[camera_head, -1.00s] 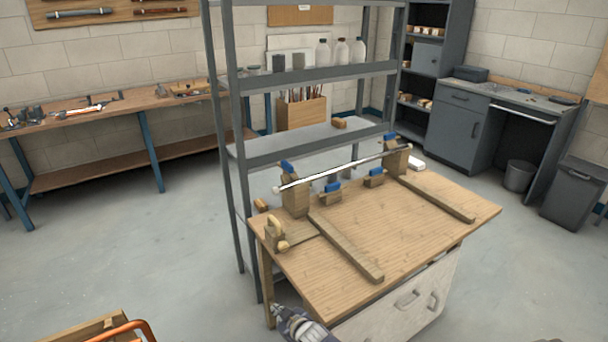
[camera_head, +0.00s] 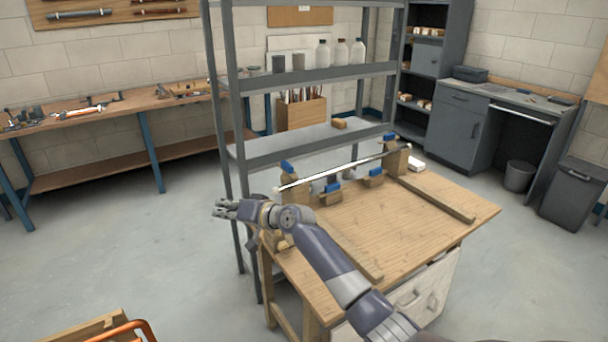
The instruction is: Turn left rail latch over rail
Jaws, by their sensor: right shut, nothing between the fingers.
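A thin rail (camera_head: 335,171), white at its left part and dark toward the right, spans between wooden posts along the back of the wooden workbench. A blue latch (camera_head: 287,167) sits on top of the left post and tilts upward beside the rail. It does not appear to lie across the rail. Another blue latch (camera_head: 389,138) tops the right post (camera_head: 397,161). My right gripper (camera_head: 218,208) is shut and empty, left of the bench and left of the left post, pointing left. My left gripper is not seen.
Low blue-topped blocks (camera_head: 332,191) stand under the rail. Wooden strips (camera_head: 436,198) lie on the bench top (camera_head: 400,222). A grey metal shelf (camera_head: 310,75) stands close behind, its upright near my right gripper. The bench's middle is clear.

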